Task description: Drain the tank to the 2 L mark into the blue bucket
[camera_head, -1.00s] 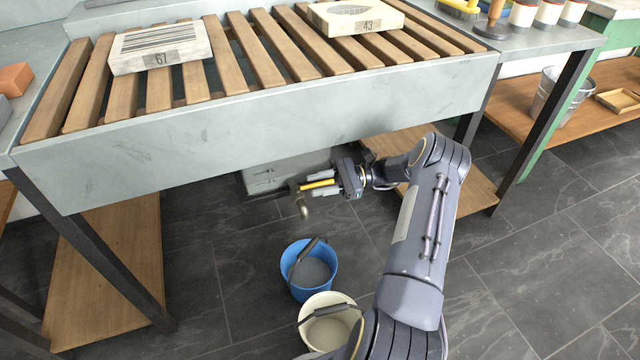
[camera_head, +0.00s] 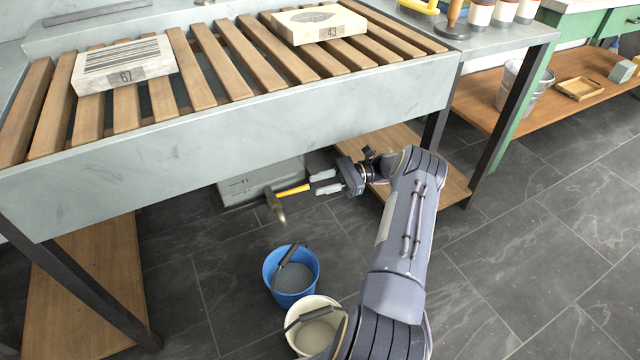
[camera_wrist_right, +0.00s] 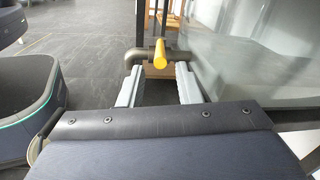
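A grey box-like tank (camera_head: 262,180) with small dark marks on its front sits under the slatted sink; its level cannot be read. The tap's elbow (camera_wrist_right: 134,57) and lever end (camera_wrist_right: 159,60) show in the right wrist view. My right gripper (camera_head: 326,182) is open and empty, its fingers apart just right of the lever's end. The blue bucket (camera_head: 272,268) stands on the floor below the tap, with grey contents. No stream shows. My left gripper is out of view.
A cream bucket (camera_head: 294,338) stands against the blue one, partly behind my right arm. The sink (camera_head: 230,140) overhangs the tap, with stones 67 (camera_head: 124,64) and 43 (camera_head: 318,24) on its slats. A metal pail (camera_head: 520,92) stands on the right shelf. Floor at right is clear.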

